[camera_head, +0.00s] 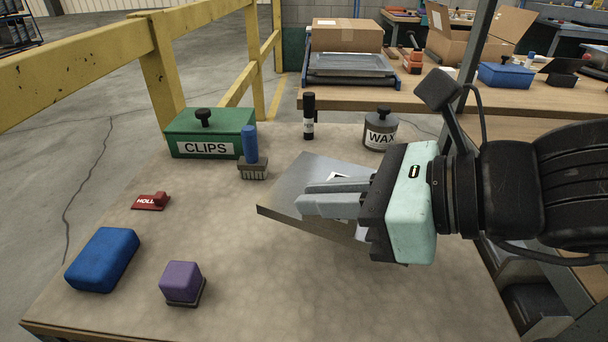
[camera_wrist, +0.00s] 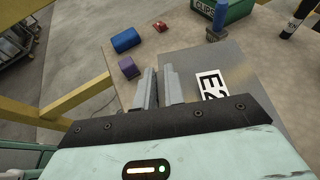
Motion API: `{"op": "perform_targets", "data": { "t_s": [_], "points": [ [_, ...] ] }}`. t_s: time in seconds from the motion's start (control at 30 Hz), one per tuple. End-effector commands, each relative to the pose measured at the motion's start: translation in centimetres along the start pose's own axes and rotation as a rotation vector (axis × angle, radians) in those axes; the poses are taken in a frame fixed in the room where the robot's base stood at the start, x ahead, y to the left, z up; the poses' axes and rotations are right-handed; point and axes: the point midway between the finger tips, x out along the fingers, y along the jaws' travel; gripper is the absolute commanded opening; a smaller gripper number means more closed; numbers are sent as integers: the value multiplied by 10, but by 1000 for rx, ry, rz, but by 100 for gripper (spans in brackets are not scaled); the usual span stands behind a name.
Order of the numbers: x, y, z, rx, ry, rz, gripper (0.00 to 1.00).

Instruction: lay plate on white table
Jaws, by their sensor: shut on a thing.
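A thin grey metal plate (camera_head: 290,183) with a white label is in the middle of the head view. In the wrist view the plate (camera_wrist: 240,85) shows black lettering on the label, partly cut off by my gripper. My gripper (camera_head: 302,198) reaches in from the right and is shut on the plate, with its fingers lying across it. The plate looks tilted and seems to be over the table; its exact height is hard to tell. The table (camera_head: 235,245) has a pale beige, mottled top. My gripper's body hides the plate's right part.
A green CLIPS box (camera_head: 186,135), blue-handled brush (camera_head: 251,150), black marker (camera_head: 309,116) and WAX tin (camera_head: 380,133) stand at the back. The front middle is clear.

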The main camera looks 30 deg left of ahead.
Motion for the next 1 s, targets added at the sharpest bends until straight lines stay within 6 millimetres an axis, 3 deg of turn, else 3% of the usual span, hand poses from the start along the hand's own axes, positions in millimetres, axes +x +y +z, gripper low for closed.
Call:
{"op": "perform_targets", "data": {
  "t_s": [0.3,0.57,0.73,1.0],
  "points": [
    [20,1,-48,3,2,3,0],
    [27,0,-66,1,1,1,0],
    [37,1,-88,2,1,2,0],
    [38,0,-92,-1,-1,0,0]
  ]
}}
